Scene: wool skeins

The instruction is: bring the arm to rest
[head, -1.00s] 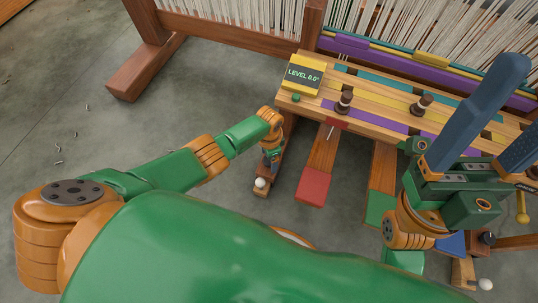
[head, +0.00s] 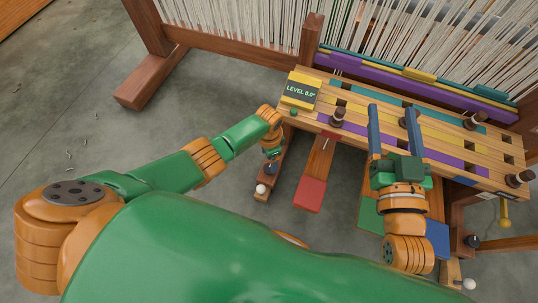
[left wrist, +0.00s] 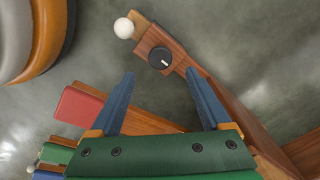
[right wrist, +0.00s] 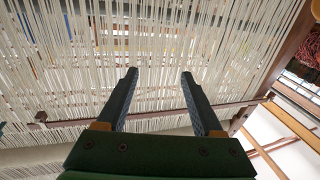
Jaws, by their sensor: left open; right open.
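My left arm reaches in from the left, with its gripper (head: 272,165) hanging down left of the red pedal. In the left wrist view the open, empty jaws (left wrist: 160,74) frame a dark knob (left wrist: 161,58) on a wooden beam, with a white ball (left wrist: 124,28) beyond it. My right gripper (head: 391,110) is over the striped wooden bench (head: 300,117) in the head view, its blue fingers pointing away from me. It is open, with nothing between the fingers. In the right wrist view the open jaws (right wrist: 158,74) face the pale threads (right wrist: 160,45).
A yellow box (head: 299,90) reading "LEVEL 0.0°" stands at the bench's left end. Dark brown spools stand on the bench, one (head: 337,117) left of my right gripper, another (head: 475,120) right of it. The red pedal (head: 309,193) hangs in front. The floor at left is largely clear.

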